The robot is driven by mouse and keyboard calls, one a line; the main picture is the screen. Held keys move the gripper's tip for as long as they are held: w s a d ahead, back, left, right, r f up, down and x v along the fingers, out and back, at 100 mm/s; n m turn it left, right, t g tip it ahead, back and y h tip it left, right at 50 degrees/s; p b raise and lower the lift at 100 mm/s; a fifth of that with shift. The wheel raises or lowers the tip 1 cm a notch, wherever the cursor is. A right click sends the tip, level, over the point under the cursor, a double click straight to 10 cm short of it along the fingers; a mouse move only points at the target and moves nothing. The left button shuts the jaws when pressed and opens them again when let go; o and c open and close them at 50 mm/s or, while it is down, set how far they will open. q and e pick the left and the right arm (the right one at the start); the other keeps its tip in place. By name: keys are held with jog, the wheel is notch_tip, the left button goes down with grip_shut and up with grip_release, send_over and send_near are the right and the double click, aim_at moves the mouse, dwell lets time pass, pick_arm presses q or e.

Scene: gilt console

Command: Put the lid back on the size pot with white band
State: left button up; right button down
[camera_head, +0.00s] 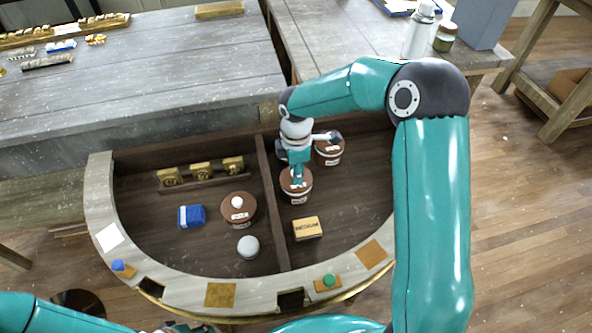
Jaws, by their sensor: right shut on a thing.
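My right gripper (297,181) points down inside the curved console, over a brown-topped pot (302,197) with a pale label, right of the divider. It is shut on the lid's top; the fingers hide the knob, and I cannot tell whether the lid is seated or just above the pot. A second brown-lidded pot (329,157) stands behind it, partly hidden by the gripper. A third pot (238,214) with a white knob and pale label stands left of the divider. I cannot tell which one has the white band.
A wooden divider (272,215) splits the console. A yellow labelled box (307,228) lies in front of the held lid. A blue packet (191,216), a grey-white round object (248,247) and a gilt rack (200,172) stand left. The pale rim (190,290) carries small items.

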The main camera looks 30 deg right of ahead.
dwell(0.8)
jog(key=shift+c, duration=1.9)
grip_release()
jog(key=shift+r, duration=0.1)
jog(key=shift+r+p, duration=2.65)
jog(key=shift+r, duration=0.75)
grip_shut()
